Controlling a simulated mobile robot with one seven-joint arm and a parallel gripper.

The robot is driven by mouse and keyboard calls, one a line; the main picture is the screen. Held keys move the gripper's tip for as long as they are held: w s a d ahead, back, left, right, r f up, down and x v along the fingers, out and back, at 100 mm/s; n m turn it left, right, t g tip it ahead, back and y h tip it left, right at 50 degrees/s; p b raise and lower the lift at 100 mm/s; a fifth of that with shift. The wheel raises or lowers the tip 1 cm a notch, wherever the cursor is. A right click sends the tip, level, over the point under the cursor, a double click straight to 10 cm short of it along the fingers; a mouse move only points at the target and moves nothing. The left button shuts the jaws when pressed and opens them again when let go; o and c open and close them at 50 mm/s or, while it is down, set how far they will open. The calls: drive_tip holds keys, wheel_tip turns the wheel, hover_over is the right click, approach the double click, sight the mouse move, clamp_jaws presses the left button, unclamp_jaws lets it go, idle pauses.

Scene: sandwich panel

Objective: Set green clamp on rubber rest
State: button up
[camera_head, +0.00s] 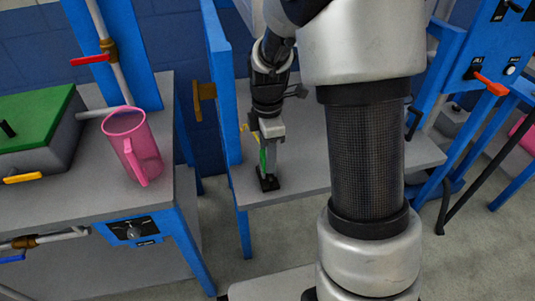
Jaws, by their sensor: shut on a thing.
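My gripper (268,150) points down over the grey bench on the far side and is shut on the green clamp. The green clamp (263,161) shows only as a narrow green strip beside the fingers; the rest of it is hidden. A small black piece (268,184) on the bench directly below looks like the rubber rest. I cannot tell whether the clamp touches it or is just above it.
A blue post (221,90) stands close left of my gripper. A pink mug (133,147) stands on the left bench (95,195), beside a green-topped box (38,118). Blue frames with red-handled controls stand at the right. The grey bench (312,158) is clear right of my gripper.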

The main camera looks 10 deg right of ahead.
drive_tip(key=shift+f+b, duration=0.3)
drive_tip(key=shift+f, duration=0.2)
drive_tip(key=o, duration=1.2)
wheel_tip(320, 180, up, 17)
drive_tip(key=p, duration=0.5)
drive_tip(key=s+r+m+t, duration=0.3)
drive_tip(key=s+r+m, duration=0.1)
drive_tip(key=s+m, duration=0.5)
drive_tip(key=s+r+m+t, duration=0.3)
drive_tip(key=s+r+m, duration=0.1)
drive_tip(key=s+m, duration=0.55)
drive_tip(key=shift+n, duration=0.25)
wheel_tip(320, 180, up, 19)
drive_tip(key=p, duration=1.9)
drive_tip(key=shift+r+p, duration=0.2)
drive_tip(key=shift+p, duration=0.1)
